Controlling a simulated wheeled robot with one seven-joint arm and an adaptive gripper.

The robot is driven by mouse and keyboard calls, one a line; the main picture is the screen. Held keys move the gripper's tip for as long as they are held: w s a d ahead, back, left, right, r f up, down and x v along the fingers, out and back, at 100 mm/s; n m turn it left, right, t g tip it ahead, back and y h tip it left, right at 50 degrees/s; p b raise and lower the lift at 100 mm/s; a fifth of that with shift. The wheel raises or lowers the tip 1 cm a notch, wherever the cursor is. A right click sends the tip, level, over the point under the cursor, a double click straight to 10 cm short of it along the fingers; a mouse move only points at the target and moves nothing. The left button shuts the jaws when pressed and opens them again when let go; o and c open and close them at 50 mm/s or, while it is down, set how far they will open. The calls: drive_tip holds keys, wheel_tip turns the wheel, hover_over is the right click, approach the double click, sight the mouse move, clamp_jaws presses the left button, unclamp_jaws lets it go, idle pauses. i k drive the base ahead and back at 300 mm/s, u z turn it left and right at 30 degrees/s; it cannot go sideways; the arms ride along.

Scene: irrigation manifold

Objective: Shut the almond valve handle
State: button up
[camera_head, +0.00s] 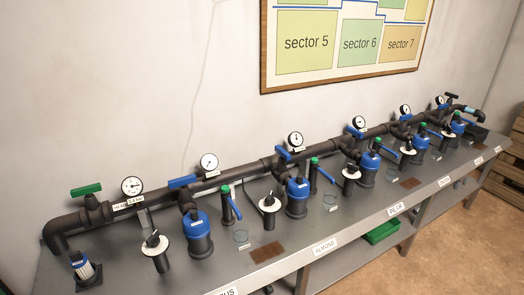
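The ALMOND label (325,247) is on the bench's front edge. Behind it stands a blue-topped filter (297,196) hanging from the dark main pipe. Above this filter, a short blue handle (283,153) sits on the pipe, next to a round white gauge (295,139). This handle slants down to the right, across the line of the pipe. To the right of the filter stands a small green-capped riser (314,170) with a blue lever (328,176). My gripper is not in view.
Similar stations stand on both sides, including one with a blue handle (183,181) lying along the pipe at left and one behind the PEAR label (396,208). A green handle (86,190) is at the pipe's left end. A brown mat (267,252) lies on the bench.

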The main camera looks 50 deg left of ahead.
sight(284, 154)
drive_tip(key=k, duration=0.1)
drive_tip(key=u, duration=1)
